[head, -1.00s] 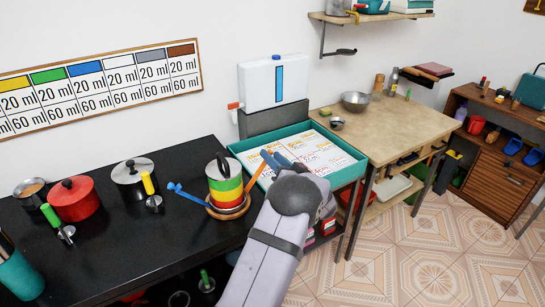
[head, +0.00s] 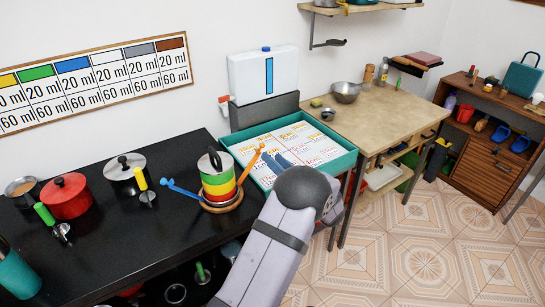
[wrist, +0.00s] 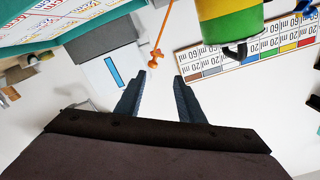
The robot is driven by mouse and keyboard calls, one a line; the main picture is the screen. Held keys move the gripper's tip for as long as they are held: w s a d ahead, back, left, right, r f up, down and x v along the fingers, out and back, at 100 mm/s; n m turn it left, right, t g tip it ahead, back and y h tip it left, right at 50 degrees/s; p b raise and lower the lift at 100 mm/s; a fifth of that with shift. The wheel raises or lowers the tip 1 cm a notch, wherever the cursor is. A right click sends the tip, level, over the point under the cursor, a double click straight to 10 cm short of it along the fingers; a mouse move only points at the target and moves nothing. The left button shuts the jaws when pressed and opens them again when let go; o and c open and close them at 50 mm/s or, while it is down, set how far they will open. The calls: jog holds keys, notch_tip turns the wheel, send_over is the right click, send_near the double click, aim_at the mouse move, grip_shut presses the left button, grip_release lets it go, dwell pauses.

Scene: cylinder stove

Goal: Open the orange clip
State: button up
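The orange clip (head: 252,169) is a thin rod with a small knobbed end, slanting up from the right side of the striped pot (head: 217,177). A matching blue clip (head: 184,191) sticks out on the pot's left. In the wrist view the orange clip (wrist: 162,38) hangs from the top edge, its knob just beyond my fingertips and between their lines. My gripper (wrist: 159,80) is open, with nothing between its fingers. In the head view my gripper (head: 277,161) is right of the orange clip's upper end, partly hidden by my wrist. The pot (wrist: 228,22) shows upper right in the wrist view.
The pot stands on a brown round base (head: 222,204) on the black counter (head: 120,245). A teal tray (head: 343,163) with printed cards lies right behind my gripper. A white tank (head: 264,76) stands behind. Other pots, including a red one (head: 66,196), are at left.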

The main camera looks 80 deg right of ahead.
jog(key=shift+v, duration=0.8)
jog(key=shift+c, duration=0.3)
jog(key=c, duration=0.6)
jog(key=shift+w, duration=0.3)
grip_shut()
jog(key=s+m+g, duration=0.1)
jog(key=m, duration=0.6)
jog(key=s+d+f+m+g+b, duration=0.1)
jog(key=m+g, duration=0.1)
jog(key=m, duration=0.6)
jog(key=s+d+f+m+g, duration=0.1)
jog(key=m+g, duration=0.1)
jog(key=m, duration=0.6)
jog(key=shift+s+f+h+b, duration=0.1)
jog(key=shift+f+h+b, duration=0.05)
jog(key=shift+h+b, duration=0.25)
